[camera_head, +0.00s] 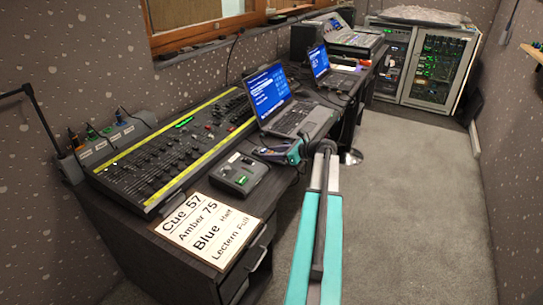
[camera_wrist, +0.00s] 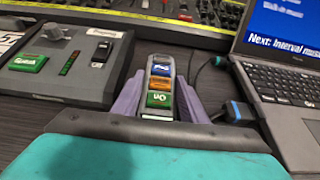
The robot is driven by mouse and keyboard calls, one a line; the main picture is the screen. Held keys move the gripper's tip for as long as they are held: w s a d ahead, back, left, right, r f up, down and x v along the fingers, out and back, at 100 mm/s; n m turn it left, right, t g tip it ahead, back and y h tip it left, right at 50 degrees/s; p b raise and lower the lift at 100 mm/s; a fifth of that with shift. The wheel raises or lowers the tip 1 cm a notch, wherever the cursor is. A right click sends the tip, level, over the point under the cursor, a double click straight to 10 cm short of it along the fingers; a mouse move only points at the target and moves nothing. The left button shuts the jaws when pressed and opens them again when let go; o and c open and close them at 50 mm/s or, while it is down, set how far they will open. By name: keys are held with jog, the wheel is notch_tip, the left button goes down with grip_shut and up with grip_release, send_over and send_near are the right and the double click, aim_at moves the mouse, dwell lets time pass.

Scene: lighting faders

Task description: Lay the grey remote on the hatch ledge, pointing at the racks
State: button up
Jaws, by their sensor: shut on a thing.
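The grey remote (camera_wrist: 160,88) has blue, orange and green buttons and sits between the two purple fingers of my gripper (camera_wrist: 158,98) in the wrist view. My gripper is shut on it, with the remote's far end pointing away from the wrist. In the head view my gripper (camera_head: 293,153) is low over the desk, between the black box and the near laptop. It cannot be told whether the remote touches the desk. A wooden ledge (camera_head: 210,36) runs under the window opening at the upper left. The racks (camera_head: 437,66) stand at the far right end.
The mixing desk (camera_head: 180,142) lies between the desk front and the window wall. A near laptop (camera_head: 290,115), a second laptop (camera_head: 330,75), a black box with a green button (camera_head: 238,174) and a cue card (camera_head: 207,230) crowd the desk. The carpet (camera_head: 410,190) at right is clear.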

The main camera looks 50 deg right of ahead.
jog(key=shift+f, duration=0.45)
jog(key=o, duration=1.2)
jog(key=shift+f, duration=0.15)
jog(key=shift+s+r, duration=0.1)
jog(key=shift+r, duration=0.1)
jog(key=v, duration=1.1)
jog(key=shift+s+d+r, duration=0.1)
jog(key=shift+s, duration=0.3)
jog(key=shift+o, duration=0.6)
